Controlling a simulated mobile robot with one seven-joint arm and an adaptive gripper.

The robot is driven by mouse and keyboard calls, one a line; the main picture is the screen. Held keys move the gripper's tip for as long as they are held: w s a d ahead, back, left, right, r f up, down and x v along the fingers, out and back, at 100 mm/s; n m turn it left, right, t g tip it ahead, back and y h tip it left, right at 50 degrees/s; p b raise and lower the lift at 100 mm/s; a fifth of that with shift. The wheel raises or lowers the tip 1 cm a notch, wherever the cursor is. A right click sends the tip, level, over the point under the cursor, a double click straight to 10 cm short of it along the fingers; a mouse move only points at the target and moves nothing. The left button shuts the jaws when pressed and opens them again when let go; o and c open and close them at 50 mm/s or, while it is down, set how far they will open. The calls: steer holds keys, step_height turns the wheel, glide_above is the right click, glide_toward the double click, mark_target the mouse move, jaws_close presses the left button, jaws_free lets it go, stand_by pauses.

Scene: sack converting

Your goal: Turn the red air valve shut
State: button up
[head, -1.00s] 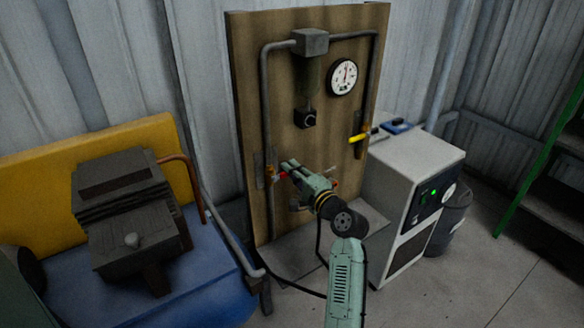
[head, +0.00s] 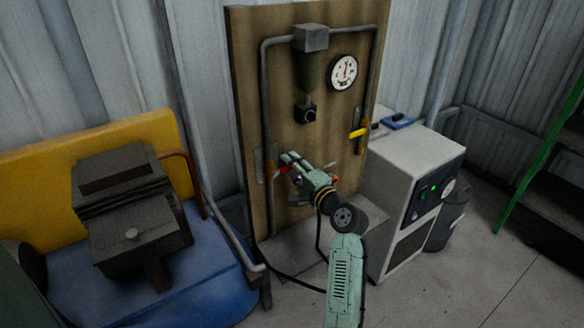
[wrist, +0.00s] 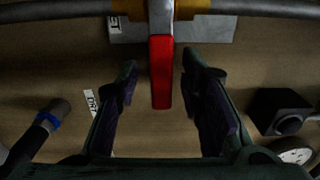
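The red valve handle (wrist: 161,72) is a flat bar that stands between my two fingers in the wrist view. It extends out from the pipe (wrist: 70,10) and lies crosswise to it. In the head view the red handle (head: 283,170) shows at the left vertical pipe on the wooden board, partly covered by my fingers. My gripper (wrist: 160,88) is open around the handle, with a gap visible on both sides. The gripper (head: 288,163) also shows in the head view, close to the board.
A yellow handle (head: 359,133) is on the right pipe. A gauge (head: 343,73) and a black knob (head: 305,113) are on the wooden board (head: 285,75). A white cabinet (head: 400,170) stands at the right. A dark machine (head: 125,205) on a blue base is at the left.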

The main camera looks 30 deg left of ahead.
steer(key=v, duration=1.2)
